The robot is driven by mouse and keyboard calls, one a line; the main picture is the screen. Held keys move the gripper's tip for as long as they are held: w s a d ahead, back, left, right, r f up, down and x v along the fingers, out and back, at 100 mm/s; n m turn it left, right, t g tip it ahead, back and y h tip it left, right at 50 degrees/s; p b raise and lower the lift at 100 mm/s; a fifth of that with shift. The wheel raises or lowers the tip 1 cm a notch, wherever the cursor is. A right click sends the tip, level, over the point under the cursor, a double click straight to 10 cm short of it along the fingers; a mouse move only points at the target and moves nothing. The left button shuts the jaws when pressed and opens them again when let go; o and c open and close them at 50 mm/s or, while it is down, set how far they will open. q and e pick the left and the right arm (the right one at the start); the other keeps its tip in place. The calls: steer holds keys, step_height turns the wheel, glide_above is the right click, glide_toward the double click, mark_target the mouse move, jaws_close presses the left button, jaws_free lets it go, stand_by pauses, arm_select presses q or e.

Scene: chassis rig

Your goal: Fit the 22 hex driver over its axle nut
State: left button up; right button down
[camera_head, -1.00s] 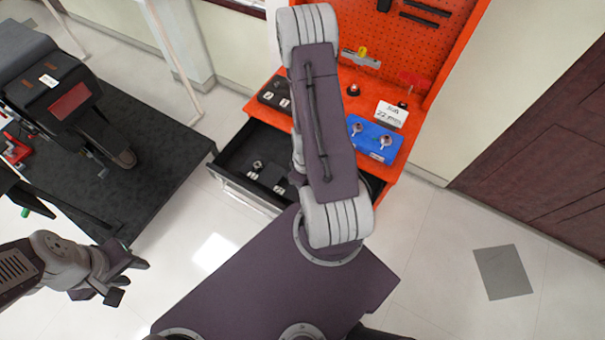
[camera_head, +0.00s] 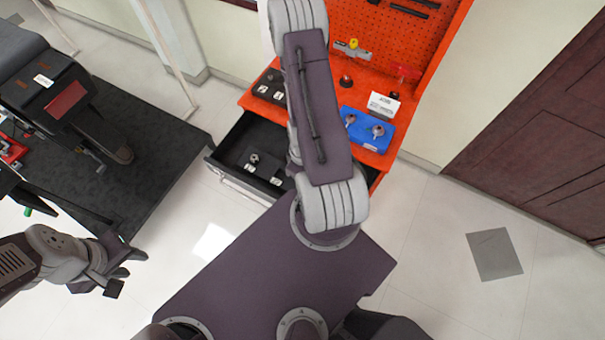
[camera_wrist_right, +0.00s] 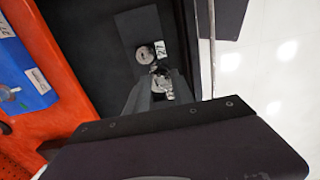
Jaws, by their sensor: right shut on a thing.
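My right gripper (camera_wrist_right: 150,98) is shut on a metallic hex driver (camera_wrist_right: 160,71), low in the open drawer. A white tag (camera_wrist_right: 170,91) beside it is too small to read surely. A second round metal driver (camera_wrist_right: 145,54), tagged 27, sits just beyond it; it also shows in the head view (camera_head: 254,158). In the head view my right arm hides its own gripper. Two silver axle nuts (camera_head: 378,130) sit on a blue block (camera_head: 363,138) on the orange bench, by a card that reads 22 mm in the earlier frame. My left gripper (camera_head: 122,271) is open and empty over the floor.
The black drawer (camera_head: 226,157) stands pulled out under the orange bench (camera_head: 373,160). A black tagged block (camera_head: 271,86) and a red pegboard (camera_head: 350,20) are at the back. A machine (camera_head: 60,90) stands on a dark mat at left. The floor at right is clear.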

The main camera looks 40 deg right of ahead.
steer(key=shift+r+p, duration=1.5)
steer(key=shift+r, duration=0.4)
